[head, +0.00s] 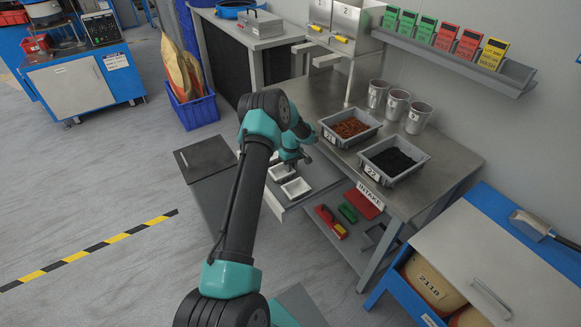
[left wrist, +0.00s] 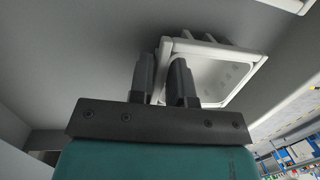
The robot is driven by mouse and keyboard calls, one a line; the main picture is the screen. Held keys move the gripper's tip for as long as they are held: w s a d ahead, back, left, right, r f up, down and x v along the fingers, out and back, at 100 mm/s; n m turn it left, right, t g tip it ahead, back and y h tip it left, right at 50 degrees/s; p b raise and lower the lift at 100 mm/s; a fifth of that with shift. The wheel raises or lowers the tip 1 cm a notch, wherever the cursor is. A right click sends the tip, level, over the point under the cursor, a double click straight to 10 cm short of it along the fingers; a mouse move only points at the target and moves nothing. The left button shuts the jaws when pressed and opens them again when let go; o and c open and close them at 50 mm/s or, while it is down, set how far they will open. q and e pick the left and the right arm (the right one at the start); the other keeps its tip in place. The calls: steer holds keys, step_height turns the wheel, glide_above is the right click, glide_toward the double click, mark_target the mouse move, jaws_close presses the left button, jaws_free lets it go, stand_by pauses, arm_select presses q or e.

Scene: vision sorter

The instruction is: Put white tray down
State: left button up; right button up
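Two small white trays show in the head view, a farther one (head: 281,174) and a nearer one (head: 296,188), over a grey pull-out surface (head: 318,172) beside the steel bench. My left gripper (head: 291,163) is at the farther white tray. In the left wrist view, the fingers of my left gripper (left wrist: 162,80) stand on either side of one wall of a white tray (left wrist: 222,78) and appear closed on it. The tray looks empty. I cannot tell whether its underside touches the surface. My right gripper is not in view.
Two grey bins, one with brown pieces (head: 350,127) and one with black pieces (head: 393,161), stand on the bench above. Metal cups (head: 397,104) stand behind them. A red tool (head: 330,221) lies on the lower shelf. A dark square plate (head: 205,158) lies to the left.

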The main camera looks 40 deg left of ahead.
arm_select(q)
steer(key=o, duration=0.3)
step_height(320, 180, up, 12)
steer(key=w+a, duration=0.1)
steer(key=shift+w, duration=0.3)
stand_by(0.4)
steer(key=shift+r, duration=0.1)
